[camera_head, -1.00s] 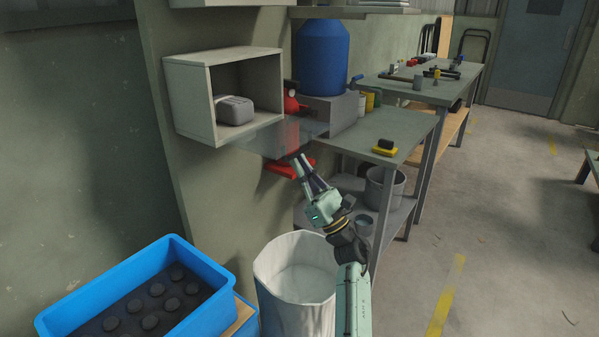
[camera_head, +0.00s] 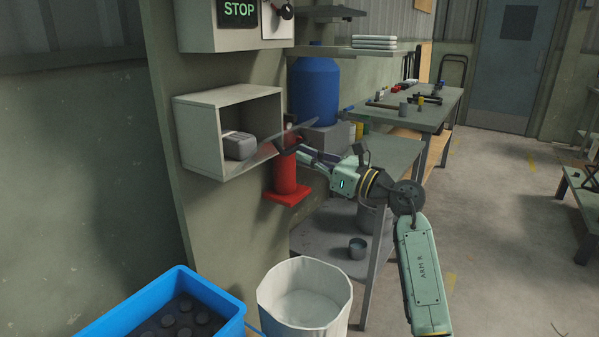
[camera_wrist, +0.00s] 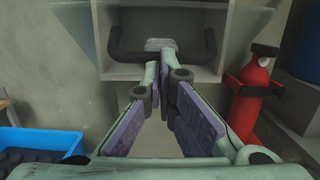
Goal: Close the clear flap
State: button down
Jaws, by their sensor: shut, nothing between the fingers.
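The clear flap (camera_head: 301,128) sticks out from the front of the pale open-fronted box (camera_head: 205,110), tilted upward and seen almost edge-on in the head view. In the wrist view its faint see-through panel (camera_wrist: 80,30) spreads across the top, with a dark U-shaped handle (camera_wrist: 125,57) before the box opening. A grey rounded case (camera_head: 238,146) sits inside the box. My gripper (camera_head: 300,152) is shut and empty beside the flap's outer edge. In the wrist view its fingertips (camera_wrist: 160,60) overlap the handle's middle; I cannot tell whether they touch it.
A red extinguisher (camera_head: 287,175) stands on the wall just right of the box. A blue drum (camera_head: 315,90) and a workbench (camera_head: 385,150) lie beyond it. A white bin (camera_head: 305,290) and a blue crate (camera_head: 205,290) stand below. A STOP panel (camera_head: 238,12) is above.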

aim_at(294, 128)
jog(key=shift+g+h, duration=0.5)
jog(key=a+r, duration=0.1)
jog(key=r, duration=0.1)
jog(key=w+a+r, duration=0.1)
jog(key=r, duration=0.1)
jog(key=w+a+r, duration=0.1)
jog(key=r, duration=0.1)
jog(key=shift+w+a+r, duration=0.95)
jog(key=shift+a+r, duration=0.2)
jog(key=shift+r, duration=0.05)
jog(key=shift+r+p, duration=0.1)
jog(key=shift+p, duration=0.2)
